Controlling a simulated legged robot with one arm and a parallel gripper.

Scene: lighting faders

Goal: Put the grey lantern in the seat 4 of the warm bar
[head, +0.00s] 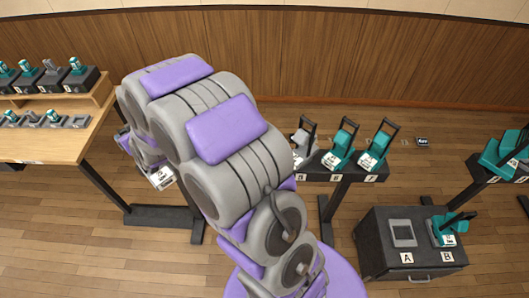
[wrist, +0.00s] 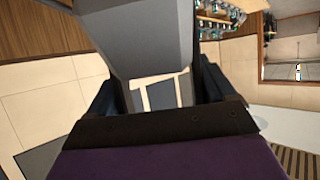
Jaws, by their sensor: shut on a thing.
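In the wrist view my gripper (wrist: 158,100) is shut on a grey thing (wrist: 150,40), seemingly the grey lantern, with a pale-framed panel between the dark fingers. In the head view my arm hides the gripper and most of what it holds; a small white label shows at the arm's far end. A dark bar (head: 340,172) on a stand at centre right holds a grey lantern (head: 304,135) and two teal lanterns (head: 345,138) (head: 380,145). Its left part is hidden by my arm. I cannot tell which bar is the warm one or read seat 4.
A wooden table (head: 95,130) at left has small lanterns on a shelf and smaller pieces below. A black box (head: 385,255) has seat A (head: 403,233) empty and a teal lantern (head: 443,230) in B. Another bar (head: 488,165) stands at far right. Floor between is clear.

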